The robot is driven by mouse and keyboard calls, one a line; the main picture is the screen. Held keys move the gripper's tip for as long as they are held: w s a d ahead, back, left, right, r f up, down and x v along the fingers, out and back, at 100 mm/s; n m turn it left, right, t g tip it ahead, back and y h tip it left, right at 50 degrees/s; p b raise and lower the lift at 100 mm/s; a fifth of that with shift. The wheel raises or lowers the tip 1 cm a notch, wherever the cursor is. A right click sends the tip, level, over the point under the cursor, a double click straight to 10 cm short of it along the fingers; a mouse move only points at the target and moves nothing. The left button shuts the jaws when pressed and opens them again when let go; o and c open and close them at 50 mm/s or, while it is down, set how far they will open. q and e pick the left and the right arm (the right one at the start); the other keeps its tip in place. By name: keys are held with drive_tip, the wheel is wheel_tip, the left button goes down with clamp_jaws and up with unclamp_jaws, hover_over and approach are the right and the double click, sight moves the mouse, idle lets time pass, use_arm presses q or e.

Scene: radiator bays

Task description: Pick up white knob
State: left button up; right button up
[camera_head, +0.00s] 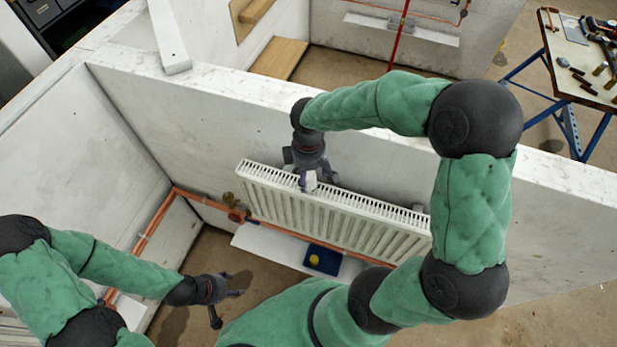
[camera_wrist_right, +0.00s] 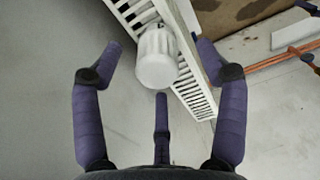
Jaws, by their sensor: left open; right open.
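The white knob (camera_wrist_right: 157,58) is a ribbed cylinder at the top of the radiator. In the right wrist view it stands between the spread purple fingers of my right gripper (camera_wrist_right: 160,85), which is open, with no finger seen touching it. In the head view the knob (camera_head: 310,181) shows just below my right gripper (camera_head: 312,178), at the radiator's top edge near its left end. My left gripper (camera_head: 228,288) is open and empty, low at the left above the floor.
The white radiator (camera_head: 330,212) hangs along the bay wall (camera_head: 220,120). Copper pipes (camera_head: 160,215) and a brass valve (camera_head: 232,203) run at its lower left. A blue tray (camera_head: 310,268) with a yellow item lies below it. A workbench with tools (camera_head: 575,60) stands at top right.

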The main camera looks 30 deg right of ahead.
sight(308, 181)
drive_tip(key=shift+w+d+f+p, duration=0.1)
drive_tip(key=shift+w+f+p, duration=0.1)
drive_tip(key=shift+f, duration=1)
drive_tip(key=shift+w+d+f+p, duration=0.1)
drive_tip(key=shift+f+p, duration=0.05)
drive_tip(key=shift+f, duration=1)
drive_tip(key=shift+s+a, duration=0.1)
drive_tip(key=shift+s, duration=0.05)
drive_tip(key=shift+c, duration=0.5)
drive_tip(key=c, duration=1.2)
